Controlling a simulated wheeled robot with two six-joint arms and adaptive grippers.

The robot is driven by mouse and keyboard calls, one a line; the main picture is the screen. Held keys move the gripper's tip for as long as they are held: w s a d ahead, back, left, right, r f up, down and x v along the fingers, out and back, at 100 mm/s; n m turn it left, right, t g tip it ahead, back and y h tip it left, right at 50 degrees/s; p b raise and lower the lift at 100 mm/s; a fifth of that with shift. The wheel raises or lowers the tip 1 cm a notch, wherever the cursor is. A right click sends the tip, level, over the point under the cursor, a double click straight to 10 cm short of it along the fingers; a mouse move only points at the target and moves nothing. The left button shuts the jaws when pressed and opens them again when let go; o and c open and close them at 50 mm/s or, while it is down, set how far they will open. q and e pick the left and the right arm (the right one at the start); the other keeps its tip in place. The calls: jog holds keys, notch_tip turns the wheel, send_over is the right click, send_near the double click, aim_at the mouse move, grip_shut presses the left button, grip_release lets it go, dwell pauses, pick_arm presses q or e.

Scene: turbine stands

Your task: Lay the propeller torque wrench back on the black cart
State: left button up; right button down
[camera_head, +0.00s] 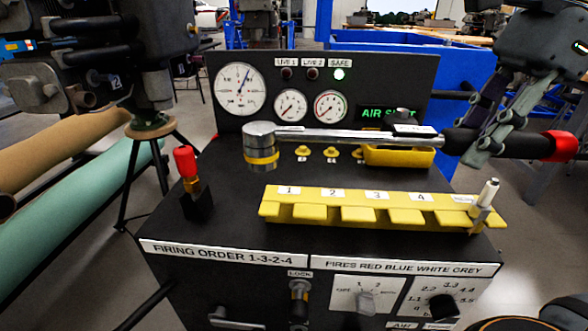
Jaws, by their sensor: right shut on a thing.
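The torque wrench (350,136) has a silver shaft, a black handle with a red end, and a round metal head with a yellow band at its left end. It lies roughly level across the picture, over the top of the black cart (225,227). My right gripper (487,140) is shut on the black handle, to the right of the cart's top. I cannot tell whether the wrench head touches the cart. My left gripper is not in view.
A yellow numbered rack (365,207) runs along the front of the cart top. A red-capped fitting (187,170) stands at its left. A gauge panel (330,78) rises behind the wrench. A yellow block (398,157) lies near the shaft. Rolled tan and green tubes (75,145) are at left.

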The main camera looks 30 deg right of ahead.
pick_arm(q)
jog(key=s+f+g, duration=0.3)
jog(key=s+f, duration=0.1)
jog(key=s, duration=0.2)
pick_arm(e)
jog(key=w+d+f, duration=0.1)
jog(key=w+f, duration=0.2)
jog(key=w, duration=0.1)
jog(key=w+d+f, duration=0.1)
jog(key=w+f, duration=0.2)
jog(key=w, duration=0.1)
jog(key=w+d+f, duration=0.1)
jog(key=w+f, duration=0.1)
jog(key=w, duration=0.2)
jog(key=shift+w+f+p, duration=0.3)
jog(key=shift+w+f, duration=0.35)
jog(key=shift+f, duration=0.1)
jog(key=shift+w+f+b, duration=0.25)
jog(key=shift+f+b, duration=0.5)
jog(key=shift+f, duration=0.25)
jog(key=shift+f+b, duration=0.75)
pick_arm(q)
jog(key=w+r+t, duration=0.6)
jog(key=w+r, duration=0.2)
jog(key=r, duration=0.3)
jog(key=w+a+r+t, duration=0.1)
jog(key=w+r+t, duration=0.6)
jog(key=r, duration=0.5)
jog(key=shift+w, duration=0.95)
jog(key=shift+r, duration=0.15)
